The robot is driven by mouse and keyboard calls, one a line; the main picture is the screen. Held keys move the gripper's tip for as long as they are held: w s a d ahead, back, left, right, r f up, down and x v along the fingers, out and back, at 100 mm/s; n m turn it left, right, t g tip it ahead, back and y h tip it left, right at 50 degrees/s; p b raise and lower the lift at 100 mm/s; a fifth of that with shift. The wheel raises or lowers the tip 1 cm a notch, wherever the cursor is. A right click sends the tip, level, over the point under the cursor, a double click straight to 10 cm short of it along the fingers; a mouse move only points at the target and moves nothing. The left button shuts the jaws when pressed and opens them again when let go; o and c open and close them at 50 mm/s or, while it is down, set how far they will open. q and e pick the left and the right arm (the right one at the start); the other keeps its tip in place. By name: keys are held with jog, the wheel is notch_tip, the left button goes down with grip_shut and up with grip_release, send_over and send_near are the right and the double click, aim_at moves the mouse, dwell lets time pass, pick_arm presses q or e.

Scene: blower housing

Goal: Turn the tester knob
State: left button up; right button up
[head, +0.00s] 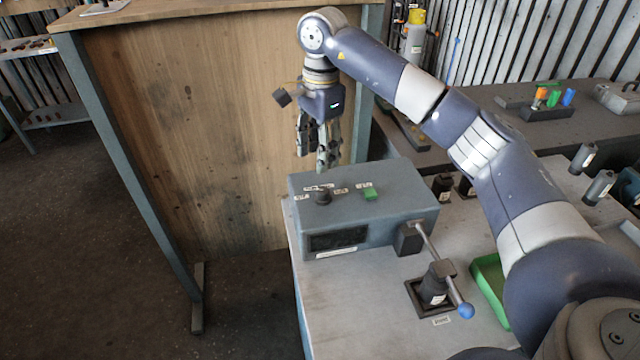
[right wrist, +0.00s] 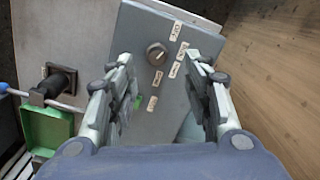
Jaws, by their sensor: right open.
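The tester is a blue-grey box (head: 385,200) on the near grey table. Its dark round knob (head: 322,196) sits on the top face, with small white labels around it and a green button (head: 369,193) to its right. My right gripper (head: 318,160) hangs above and behind the knob, fingers pointing down, apart from it. In the right wrist view the knob (right wrist: 157,54) shows beyond and between the open, empty fingers (right wrist: 165,75), with a light pointer mark on it. The green button (right wrist: 138,101) is partly beside the left finger. My left gripper is not in view.
A wooden panel (head: 200,130) stands behind.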

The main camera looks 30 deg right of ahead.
aim_at(323, 190)
jog(key=f+p, duration=0.1)
jog(key=f, duration=0.2)
jog(key=f+p, duration=0.1)
jog(key=f, duration=0.2)
jog(key=d+f+p, duration=0.1)
jog(key=f, duration=0.2)
jog(key=shift+s+f, duration=0.15)
jog(key=shift+f, duration=0.45)
grip_shut()
